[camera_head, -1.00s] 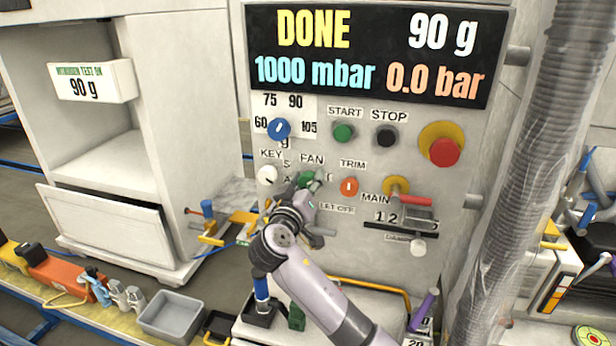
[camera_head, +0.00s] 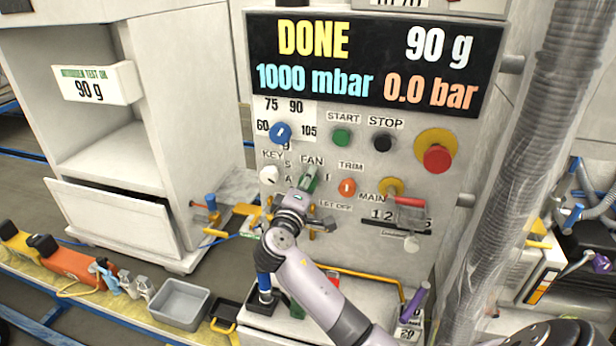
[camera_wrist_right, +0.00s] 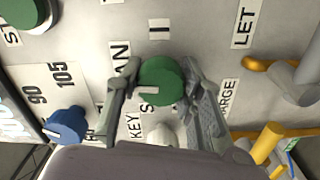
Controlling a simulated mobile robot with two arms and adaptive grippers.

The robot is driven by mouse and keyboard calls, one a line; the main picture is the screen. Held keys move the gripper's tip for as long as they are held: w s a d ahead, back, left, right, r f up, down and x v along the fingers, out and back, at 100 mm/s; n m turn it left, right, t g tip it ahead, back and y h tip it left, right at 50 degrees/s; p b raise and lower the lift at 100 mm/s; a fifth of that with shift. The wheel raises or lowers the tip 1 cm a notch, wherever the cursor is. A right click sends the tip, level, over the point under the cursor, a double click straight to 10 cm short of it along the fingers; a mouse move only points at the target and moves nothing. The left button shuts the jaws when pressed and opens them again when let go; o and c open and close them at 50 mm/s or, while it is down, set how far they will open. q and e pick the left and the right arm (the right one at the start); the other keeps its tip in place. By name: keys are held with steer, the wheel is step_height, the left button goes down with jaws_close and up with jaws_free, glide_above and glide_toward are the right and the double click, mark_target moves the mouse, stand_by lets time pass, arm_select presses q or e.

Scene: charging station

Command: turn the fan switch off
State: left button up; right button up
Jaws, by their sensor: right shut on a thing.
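The fan switch is a green round knob (camera_head: 309,179) under the FAN label on the grey panel. It also shows in the right wrist view (camera_wrist_right: 161,82), with a pale pointer mark on its face. My right gripper (camera_head: 303,190) is at the panel, shut on this knob, with one finger on each side of it in the right wrist view (camera_wrist_right: 158,84). The gripper partly hides the knob and the labels below it in the head view. My left gripper is not in view.
Close around are a white key knob (camera_head: 269,175), a blue dial (camera_head: 280,133), the orange trim knob (camera_head: 347,187) and the red main handle (camera_head: 409,202). Green start (camera_head: 341,137) and black stop (camera_head: 382,142) buttons sit above. A ribbed hose (camera_head: 535,110) hangs at the right.

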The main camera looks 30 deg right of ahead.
steer(key=shift+n, duration=0.4)
steer(key=o, duration=1.2)
steer(key=shift+f, duration=0.15)
steer(key=shift+a+f, duration=0.1)
steer(key=shift+f, duration=0.05)
steer(key=shift+r+v, duration=0.15)
steer(key=shift+v, duration=1.85)
steer(key=shift+r+v, duration=0.2)
steer(key=shift+v, duration=1.8)
steer(key=shift+r+v, duration=0.15)
steer(key=shift+v, duration=1.85)
